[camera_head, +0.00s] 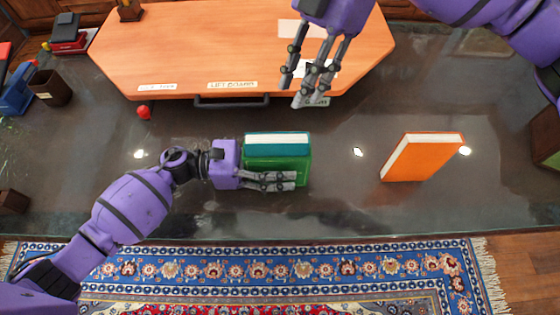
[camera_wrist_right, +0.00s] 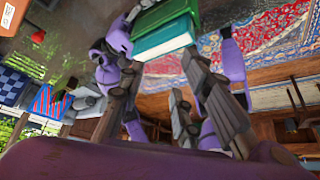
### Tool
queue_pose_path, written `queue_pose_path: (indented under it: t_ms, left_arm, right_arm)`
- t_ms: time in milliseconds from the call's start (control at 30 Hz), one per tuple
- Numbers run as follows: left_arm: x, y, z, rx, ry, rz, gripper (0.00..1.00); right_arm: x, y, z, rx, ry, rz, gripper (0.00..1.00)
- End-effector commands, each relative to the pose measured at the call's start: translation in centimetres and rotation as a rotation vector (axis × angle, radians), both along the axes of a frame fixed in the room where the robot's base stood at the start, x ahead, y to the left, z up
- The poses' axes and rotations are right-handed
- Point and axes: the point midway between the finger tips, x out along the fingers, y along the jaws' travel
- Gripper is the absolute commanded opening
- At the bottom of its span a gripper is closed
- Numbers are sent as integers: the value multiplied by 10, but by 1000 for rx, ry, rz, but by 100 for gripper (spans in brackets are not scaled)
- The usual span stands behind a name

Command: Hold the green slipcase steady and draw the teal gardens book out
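The green slipcase (camera_head: 290,166) stands upright on the dark tabletop, and it also shows in the right wrist view (camera_wrist_right: 168,12). The teal book (camera_head: 278,150) sits in it, with teal cover edges and white pages showing at the top. In the right wrist view the teal book (camera_wrist_right: 165,40) faces the camera. My left gripper (camera_head: 270,181) is at the slipcase from the left, two fingers across its near face; the far finger is hidden. It appears shut on the slipcase. My right gripper (camera_head: 310,88) is open and empty, above and beyond the slipcase, fingers pointing down.
An orange book (camera_head: 425,158) stands alone to the right. A wooden board (camera_head: 200,45) with labels and a dark handle (camera_head: 232,102) lies behind. A small red object (camera_head: 144,112) and a dark cup (camera_head: 50,88) are at the left. The tabletop between slipcase and orange book is clear.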

Motion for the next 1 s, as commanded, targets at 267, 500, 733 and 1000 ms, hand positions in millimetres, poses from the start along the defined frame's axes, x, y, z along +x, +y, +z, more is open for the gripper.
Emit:
queue_pose_path:
  t_ms: [267, 500, 733, 1000]
  left_arm:
    - [0, 0, 0, 0, 0, 0, 15]
    - [0, 0, 0, 0, 0, 0, 5]
    - [0, 0, 0, 0, 0, 0, 5]
    - [0, 0, 0, 0, 0, 0, 5]
  right_arm:
    - [0, 0, 0, 0, 0, 0, 31]
    - [0, 7, 8, 4, -18, 16, 44]
    - [-22, 33, 14, 11, -236, 454, 44]
    - [-37, 40, 10, 73, -472, 1190, 44]
